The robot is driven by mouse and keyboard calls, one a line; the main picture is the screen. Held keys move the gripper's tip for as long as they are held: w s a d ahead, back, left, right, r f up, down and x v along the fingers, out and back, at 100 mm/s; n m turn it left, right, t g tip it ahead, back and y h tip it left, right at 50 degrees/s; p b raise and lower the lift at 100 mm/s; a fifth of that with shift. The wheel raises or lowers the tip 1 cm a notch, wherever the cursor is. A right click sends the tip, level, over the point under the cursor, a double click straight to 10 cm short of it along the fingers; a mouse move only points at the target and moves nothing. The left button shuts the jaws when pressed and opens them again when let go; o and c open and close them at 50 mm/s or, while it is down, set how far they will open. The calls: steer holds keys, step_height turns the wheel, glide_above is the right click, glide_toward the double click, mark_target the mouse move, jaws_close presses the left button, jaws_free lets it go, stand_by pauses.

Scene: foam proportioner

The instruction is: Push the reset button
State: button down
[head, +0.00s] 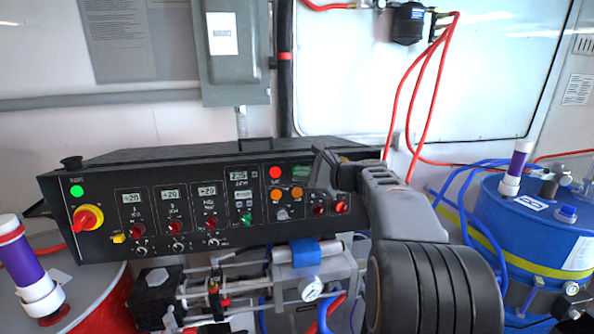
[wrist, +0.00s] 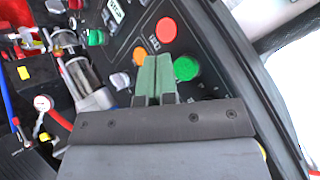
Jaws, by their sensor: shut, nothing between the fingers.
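The black control panel (head: 95,222) slopes across the middle of the head view. On its right part are a red round button (head: 275,172) and two orange buttons (head: 276,195), (head: 297,194). I cannot read which label says reset. My gripper (head: 318,172) is shut and empty in front of the panel's right part. In the wrist view its green fingertips (wrist: 157,60) lie between the green and orange buttons; contact cannot be told.
A red-yellow rotary switch (head: 87,218) and a green lamp (head: 77,191) sit at the panel's left. Pipes and a gauge (head: 311,289) lie below. A blue drum (head: 535,235) stands right, with red hoses (head: 428,100) above.

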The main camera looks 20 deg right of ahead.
steer(key=shift+w+d+f, duration=0.15)
steer(key=shift+w, duration=0.6)
steer(key=shift+w, duration=0.15)
stand_by(1.6)
steer(key=shift+w+d, duration=0.1)
steer(key=shift+w, duration=0.15)
steer(key=shift+w+f+p, duration=0.1)
steer(key=shift+w+p, duration=0.1)
steer(key=shift+p, duration=0.1)
stand_by(0.4)
steer(key=shift+w+r, duration=0.1)
steer(key=shift+r, duration=0.15)
stand_by(0.8)
steer(key=shift+s+f, duration=0.15)
steer(key=shift+s, duration=0.15)
stand_by(0.7)
steer(key=shift+s+a+r+b, duration=0.15)
steer(key=shift+s+b, duration=0.15)
steer(key=shift+s, duration=0.5)
steer(key=shift+s+a+r+b, duration=0.1)
steer(key=shift+s+a+b, duration=0.2)
steer(key=shift+s, duration=0.55)
steer(key=shift+s+a+r+b, duration=0.15)
steer(key=shift+s+b, duration=0.2)
steer(key=shift+s, duration=0.45)
steer(key=shift+d, duration=0.1)
